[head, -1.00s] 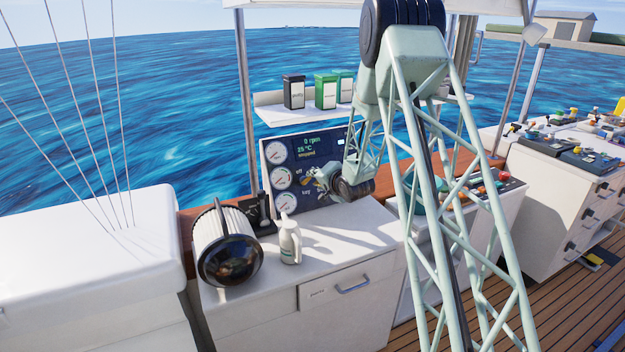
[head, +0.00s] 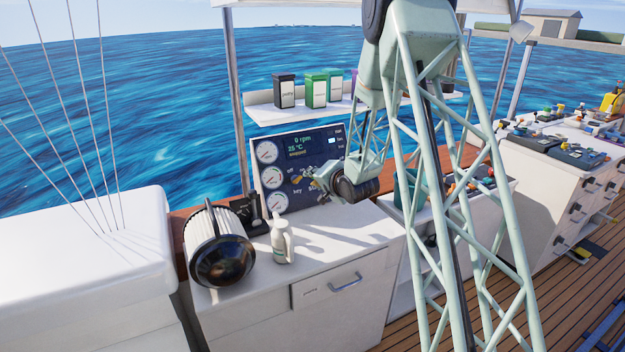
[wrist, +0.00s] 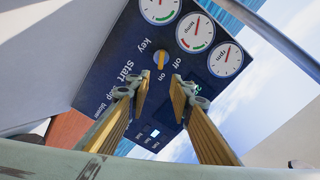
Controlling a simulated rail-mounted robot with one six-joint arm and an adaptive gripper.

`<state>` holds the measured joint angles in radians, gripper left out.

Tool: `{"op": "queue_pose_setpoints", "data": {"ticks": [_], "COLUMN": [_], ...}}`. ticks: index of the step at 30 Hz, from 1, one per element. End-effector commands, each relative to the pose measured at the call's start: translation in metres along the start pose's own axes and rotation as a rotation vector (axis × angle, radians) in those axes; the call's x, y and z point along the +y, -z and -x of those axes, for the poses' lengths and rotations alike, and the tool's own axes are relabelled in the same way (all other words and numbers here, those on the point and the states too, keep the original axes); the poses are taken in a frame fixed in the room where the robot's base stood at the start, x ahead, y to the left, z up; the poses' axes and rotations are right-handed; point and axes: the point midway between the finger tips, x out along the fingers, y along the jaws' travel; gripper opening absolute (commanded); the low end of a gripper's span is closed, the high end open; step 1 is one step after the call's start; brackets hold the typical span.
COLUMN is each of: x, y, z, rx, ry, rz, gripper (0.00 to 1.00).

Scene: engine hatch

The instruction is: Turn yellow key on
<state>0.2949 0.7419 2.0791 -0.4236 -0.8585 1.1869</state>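The dark blue engine panel (wrist: 115,45) fills the middle of the wrist view. The yellow key (wrist: 161,60) sits in its switch, beside the labels "key", "off" and "on". It stands out from the panel, and I cannot tell for sure which label it points to. My gripper (wrist: 161,90) is open and empty, with its two yellow-padded fingers apart. The key shows between and beyond the fingertips, apart from them. In the head view my gripper (head: 314,178) is in front of the panel (head: 325,150), where it partly hides the switches.
Round gauges (head: 267,153) line the panel's left side. A shelf (head: 265,115) with several canisters hangs above the panel. The counter in front of the panel is mostly clear.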

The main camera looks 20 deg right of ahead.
Motion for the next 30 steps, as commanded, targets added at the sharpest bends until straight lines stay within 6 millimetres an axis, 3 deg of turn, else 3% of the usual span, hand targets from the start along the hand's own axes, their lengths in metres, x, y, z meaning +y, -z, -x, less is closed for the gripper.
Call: {"op": "queue_pose_setpoints", "data": {"ticks": [16, 30], "x": [-0.01, -0.051], "y": [0.002, 0.01], "z": [0.01, 0.065], "rx": [-0.001, -0.015], "ry": [-0.018, -0.112], "rz": [0.026, 0.158], "gripper": [0.2, 0.2]}}
